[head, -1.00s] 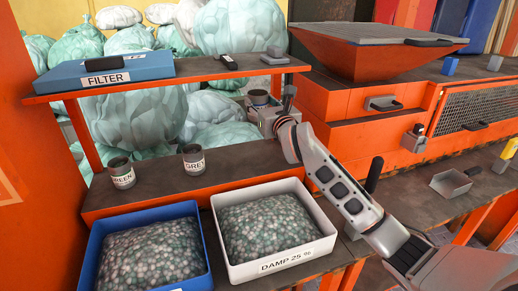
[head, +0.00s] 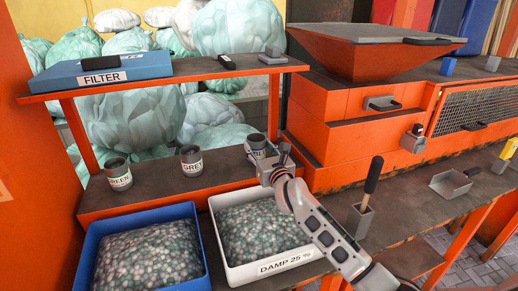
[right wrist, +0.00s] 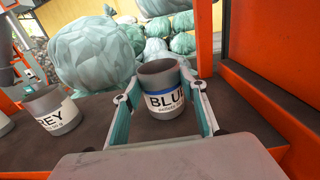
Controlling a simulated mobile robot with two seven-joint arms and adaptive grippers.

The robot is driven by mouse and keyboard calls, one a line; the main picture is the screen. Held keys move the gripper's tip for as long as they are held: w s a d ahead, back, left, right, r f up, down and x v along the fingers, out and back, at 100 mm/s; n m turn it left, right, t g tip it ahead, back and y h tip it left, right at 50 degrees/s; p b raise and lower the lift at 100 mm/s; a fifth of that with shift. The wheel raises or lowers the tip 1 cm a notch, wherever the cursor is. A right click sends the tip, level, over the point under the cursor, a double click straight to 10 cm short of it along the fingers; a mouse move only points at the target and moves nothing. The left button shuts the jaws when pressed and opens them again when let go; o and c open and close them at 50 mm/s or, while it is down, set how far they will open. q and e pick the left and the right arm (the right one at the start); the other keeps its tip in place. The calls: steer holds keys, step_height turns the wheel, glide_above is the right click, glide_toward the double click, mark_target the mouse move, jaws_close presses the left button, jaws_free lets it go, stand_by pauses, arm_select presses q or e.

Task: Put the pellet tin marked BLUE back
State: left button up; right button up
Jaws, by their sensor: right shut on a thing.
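The grey pellet tin marked BLUE (right wrist: 163,98) is upright between the two fingers of my right gripper (right wrist: 162,110) in the right wrist view. The right gripper (head: 268,160) is shut on it. In the head view the tin (head: 257,142) is at the right end of the row of tins on the lower orange-edged shelf (head: 150,195). The gripper partly hides its label and lower part. I cannot tell whether its base touches the shelf. My left gripper is not in view.
The GREY tin (head: 191,161) and GREEN tin (head: 118,174) stand to the left. An upper shelf (head: 200,72) holds a blue FILTER box (head: 112,69). In front are a blue bin (head: 83,270) and a white DAMP 25 % bin (head: 225,262) of pellets. An orange machine (head: 325,125) stands right.

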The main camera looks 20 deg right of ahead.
steer(key=shift+f, duration=0.1)
steer(key=o, duration=1.1)
steer(key=shift+o, duration=0.2)
steer(key=shift+s, duration=0.2)
steer(key=s, duration=1.1)
steer(key=shift+s+d, duration=0.25)
steer(key=shift+s, duration=0.05)
